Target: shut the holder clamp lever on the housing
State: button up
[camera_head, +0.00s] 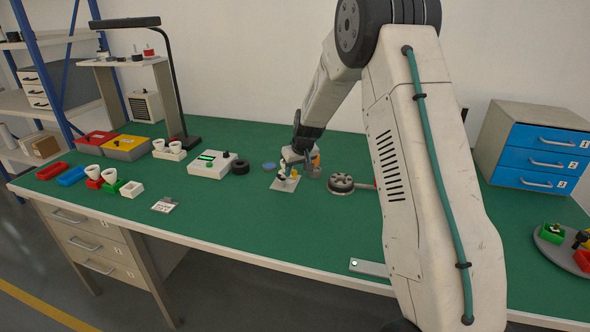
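My gripper (290,168) points down over a small grey plate (284,186) on the green bench. Small white, dark and yellow parts show at the gripper's tips, just above or on the plate. They are too small to tell apart, and I cannot tell whether the gripper touches them or whether its fingers are open. I cannot make out the clamp lever or its position; the gripper hides part of this spot. A round metal piece (341,183) with a reddish bar on its right side lies right of the gripper. My arm partly covers that bar.
An orange-topped object (315,160) stands close behind the gripper. A white box with a green display (213,165), a black ring (240,166) and a blue disc (269,166) lie to the left. A blue drawer cabinet (540,157) stands right. The bench's front middle is mostly clear.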

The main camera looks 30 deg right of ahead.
grip_shut()
jog(key=shift+a+m, duration=0.1)
jog(key=shift+m, duration=0.2)
jog(key=m, duration=0.1)
jog(key=a+m+h, duration=0.1)
jog(key=m, duration=0.1)
jog(key=s+a+m+h, duration=0.1)
jog(key=m, duration=0.1)
jog(key=shift+g, duration=0.3)
jog(key=m, duration=0.1)
jog(key=a+m+h, duration=0.1)
jog(key=m, duration=0.1)
jog(key=shift+a+m+g, duration=0.2)
jog(key=shift+m+g, duration=0.1)
jog(key=shift+g, duration=0.1)
jog(key=shift+w+a+m+g+h, duration=0.1)
jog(key=shift+a+m+g+h, duration=0.15)
jog(key=shift+m, duration=0.45)
jog(key=shift+a+m+g+h, duration=0.15)
jog(key=shift+a+m+h, duration=0.15)
jog(key=shift+m, duration=0.4)
grip_release()
